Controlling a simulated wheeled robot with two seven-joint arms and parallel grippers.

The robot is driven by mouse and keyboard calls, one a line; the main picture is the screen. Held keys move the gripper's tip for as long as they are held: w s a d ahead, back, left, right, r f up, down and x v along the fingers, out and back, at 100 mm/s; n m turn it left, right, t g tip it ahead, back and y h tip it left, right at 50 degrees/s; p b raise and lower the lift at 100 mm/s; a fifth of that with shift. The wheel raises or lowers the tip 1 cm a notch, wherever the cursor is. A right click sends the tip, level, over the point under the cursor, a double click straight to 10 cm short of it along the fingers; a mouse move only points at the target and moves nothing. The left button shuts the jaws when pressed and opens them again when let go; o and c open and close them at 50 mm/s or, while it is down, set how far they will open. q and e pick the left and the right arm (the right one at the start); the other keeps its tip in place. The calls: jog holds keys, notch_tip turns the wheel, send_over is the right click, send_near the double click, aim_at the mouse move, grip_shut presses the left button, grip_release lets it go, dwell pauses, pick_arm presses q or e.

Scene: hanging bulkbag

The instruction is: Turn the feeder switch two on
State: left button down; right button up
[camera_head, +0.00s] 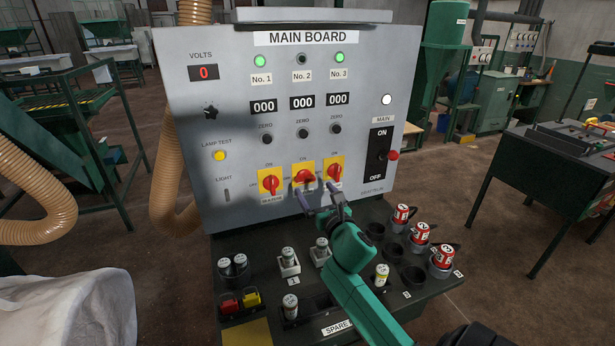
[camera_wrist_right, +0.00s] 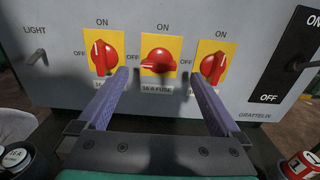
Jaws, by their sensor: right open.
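Feeder switch two is the middle red knob (camera_head: 303,176) on a yellow plate of the grey main board (camera_head: 290,75). In the right wrist view this knob (camera_wrist_right: 158,67) lies sideways, its handle horizontal. The left red knob (camera_wrist_right: 103,58) and right red knob (camera_wrist_right: 213,66) stand roughly upright. Lamps No. 1 (camera_head: 260,60) and No. 3 (camera_head: 340,58) glow green; lamp No. 2 (camera_head: 300,60) is dark. My right gripper (camera_head: 318,190) is open just in front of the middle knob. In the wrist view its fingers (camera_wrist_right: 160,80) flank that knob, apart from it. My left gripper is not in view.
Below the board, a dark shelf (camera_head: 345,300) holds several fuses and red cans (camera_head: 419,232). A white bag (camera_head: 70,310) is at lower left, beside a tan hose (camera_head: 35,195).

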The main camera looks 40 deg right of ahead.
aim_at(307, 180)
jog(key=x, duration=0.6)
jog(key=shift+w+d+f+p, duration=0.1)
jog(key=shift+w+f+p, duration=0.1)
jog(key=shift+p, duration=0.1)
jog(key=shift+w, duration=0.15)
jog(key=shift+c, duration=0.3)
jog(key=c, duration=1.3)
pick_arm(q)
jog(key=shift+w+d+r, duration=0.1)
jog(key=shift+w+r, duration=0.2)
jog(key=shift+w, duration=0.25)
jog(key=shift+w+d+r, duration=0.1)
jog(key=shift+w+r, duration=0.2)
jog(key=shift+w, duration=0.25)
pick_arm(e)
jog(key=shift+o, duration=0.2)
